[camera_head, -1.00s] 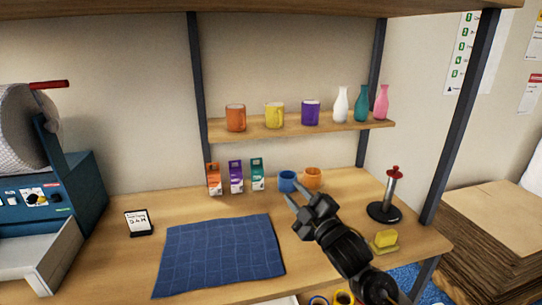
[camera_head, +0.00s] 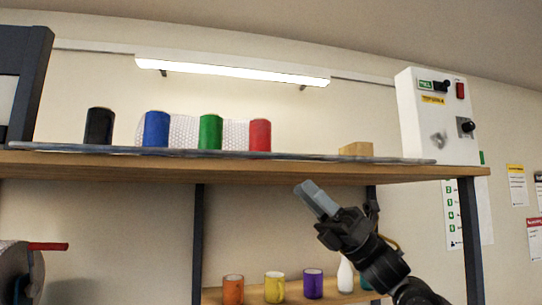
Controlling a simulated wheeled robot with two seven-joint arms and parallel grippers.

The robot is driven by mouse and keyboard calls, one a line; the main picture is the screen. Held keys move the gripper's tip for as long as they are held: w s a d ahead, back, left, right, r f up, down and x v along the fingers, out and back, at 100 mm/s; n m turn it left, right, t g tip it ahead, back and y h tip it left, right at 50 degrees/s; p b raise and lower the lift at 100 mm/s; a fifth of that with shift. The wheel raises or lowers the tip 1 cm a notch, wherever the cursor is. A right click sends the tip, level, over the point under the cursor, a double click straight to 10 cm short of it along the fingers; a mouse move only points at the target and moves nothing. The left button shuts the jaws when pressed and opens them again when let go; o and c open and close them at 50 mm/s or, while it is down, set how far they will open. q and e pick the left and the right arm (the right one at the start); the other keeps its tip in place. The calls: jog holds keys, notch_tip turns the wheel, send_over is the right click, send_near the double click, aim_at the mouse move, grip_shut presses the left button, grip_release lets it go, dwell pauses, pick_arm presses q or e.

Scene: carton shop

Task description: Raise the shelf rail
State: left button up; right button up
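The shelf rail (camera_head: 300,156) is a long thin grey bar. It runs along the front edge of the upper wooden shelf (camera_head: 300,173), lying low at board level in front of the things there. My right gripper (camera_head: 314,195) is in front of and just below the shelf's front edge, right of centre, pointing up and left. It is apart from the rail and holds nothing that I can see. Its fingers overlap in this view, so their gap cannot be judged. My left gripper is not in view.
Black (camera_head: 99,126), blue (camera_head: 157,129), green (camera_head: 210,132) and red (camera_head: 260,135) cylinders stand behind the rail. A wooden block (camera_head: 356,149) and a white switch box (camera_head: 440,115) are to their right. Mugs (camera_head: 274,288) stand on the lower shelf.

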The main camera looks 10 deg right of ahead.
aim_at(271, 155)
jog(key=p+x, duration=0.5)
jog(key=x, duration=0.5)
jog(key=shift+a+r, duration=0.15)
jog(key=shift+a, duration=0.1)
grip_shut()
